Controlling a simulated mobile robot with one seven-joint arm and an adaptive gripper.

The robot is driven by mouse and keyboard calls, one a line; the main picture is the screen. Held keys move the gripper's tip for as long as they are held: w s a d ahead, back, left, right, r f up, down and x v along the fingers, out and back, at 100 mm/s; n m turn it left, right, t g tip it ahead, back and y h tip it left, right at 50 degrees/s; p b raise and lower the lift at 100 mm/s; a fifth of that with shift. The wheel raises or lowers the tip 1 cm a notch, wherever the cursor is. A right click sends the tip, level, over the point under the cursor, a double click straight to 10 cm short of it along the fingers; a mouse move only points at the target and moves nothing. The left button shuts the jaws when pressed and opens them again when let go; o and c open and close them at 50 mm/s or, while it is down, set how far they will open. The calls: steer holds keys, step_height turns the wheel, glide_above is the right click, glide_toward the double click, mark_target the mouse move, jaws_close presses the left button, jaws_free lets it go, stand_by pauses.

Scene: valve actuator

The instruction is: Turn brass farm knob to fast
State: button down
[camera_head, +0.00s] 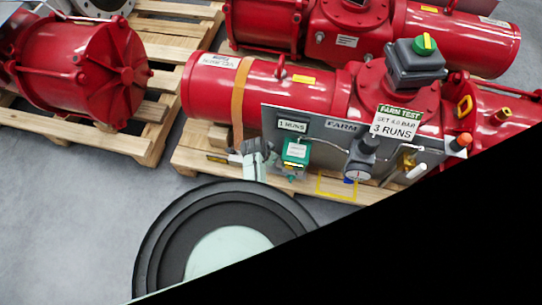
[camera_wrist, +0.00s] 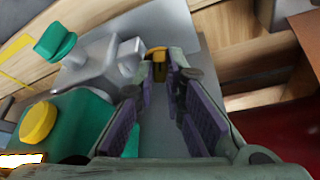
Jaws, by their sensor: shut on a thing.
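My gripper (camera_head: 254,154) is at the left end of the grey panel (camera_head: 330,150) marked FARM, beside a green box (camera_head: 296,153). In the wrist view my gripper (camera_wrist: 162,85) has its two purple-padded fingers closed around a small brass-yellow knob (camera_wrist: 158,63). Only the knob's far end shows between the fingertips. The knob's setting and any fast mark cannot be read. In the head view the knob is hidden behind my gripper.
In the wrist view a green box with a yellow button (camera_wrist: 38,122), a grey metal fitting (camera_wrist: 100,62) and a green knob (camera_wrist: 55,42) lie close on the left. A pressure gauge (camera_head: 357,174) is farther right on the panel. Red actuators on wooden pallets (camera_head: 150,150) stand behind.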

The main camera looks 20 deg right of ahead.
steer(key=shift+s, duration=0.1)
stand_by(0.3)
steer(key=c, duration=1.7)
jaws_free()
steer(key=shift+o, duration=0.2)
steer(key=v, duration=1.2)
steer(key=shift+s, duration=0.1)
